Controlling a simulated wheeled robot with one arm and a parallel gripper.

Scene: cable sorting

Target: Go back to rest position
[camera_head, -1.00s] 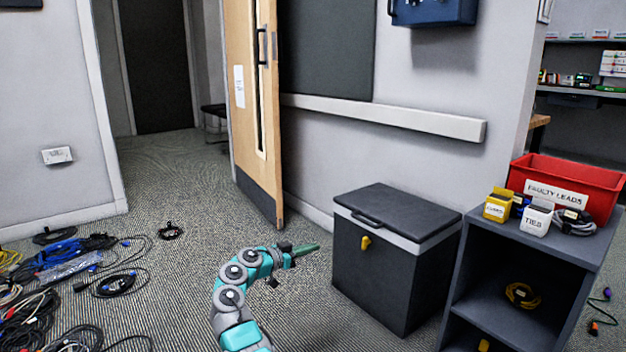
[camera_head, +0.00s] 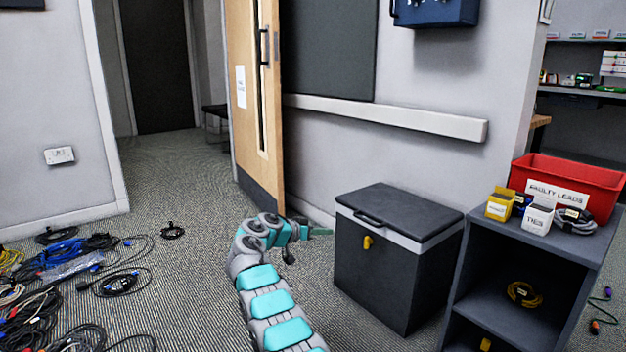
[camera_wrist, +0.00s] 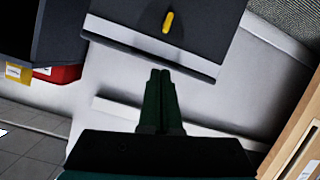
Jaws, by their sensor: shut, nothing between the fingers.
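My gripper (camera_head: 322,231) is at the end of my teal and grey arm, in front of the wall between the open door and the black lidded box. In the wrist view my gripper (camera_wrist: 161,78) shows its two dark green fingers together, with nothing between them. The black box (camera_head: 385,275), with a grey rim and a yellow latch, stands just right of the gripper. The box also shows at the top of the wrist view (camera_wrist: 205,28). The gripper appears apart from it.
Coiled cables (camera_head: 120,283) lie across the carpet at left. A dark shelf unit (camera_head: 470,310) at right bears a red "faulty leads" bin (camera_head: 600,190) and small labelled boxes. A wooden door (camera_head: 243,130) stands open behind the arm.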

